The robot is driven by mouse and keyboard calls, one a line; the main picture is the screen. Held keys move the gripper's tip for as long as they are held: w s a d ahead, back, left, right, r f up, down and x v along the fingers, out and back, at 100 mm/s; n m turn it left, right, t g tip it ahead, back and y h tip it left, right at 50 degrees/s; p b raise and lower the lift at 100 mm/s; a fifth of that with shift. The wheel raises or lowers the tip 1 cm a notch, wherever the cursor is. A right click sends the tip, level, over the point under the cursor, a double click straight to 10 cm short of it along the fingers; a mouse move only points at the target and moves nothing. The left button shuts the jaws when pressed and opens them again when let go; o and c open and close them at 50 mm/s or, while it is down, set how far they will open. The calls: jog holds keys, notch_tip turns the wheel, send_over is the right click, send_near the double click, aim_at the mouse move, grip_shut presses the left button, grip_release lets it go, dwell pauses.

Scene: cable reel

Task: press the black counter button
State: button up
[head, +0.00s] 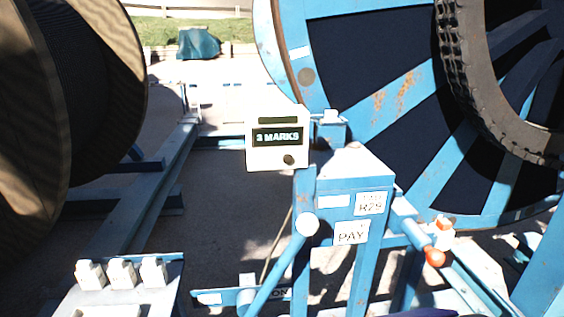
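The counter is a cream-white box (259,159) in the middle of the head view, next to the top of a blue post. Its dark display (278,137) shows a digit, which looks like a 2 or 3, and the word MARKS. A dark slot sits above the display. The round black counter button (289,160) is on the lower right of the box's face, and nothing covers it. My gripper is not in view, so its opening and its distance from the button cannot be seen.
A blue stand (340,190) with R29 and PAY labels stands right of the counter. A lever with a white knob (307,224) rises below it. A large blue reel (400,95) with a tyre is behind right; a cable drum (100,80) is left. White switches (121,273) are lower left.

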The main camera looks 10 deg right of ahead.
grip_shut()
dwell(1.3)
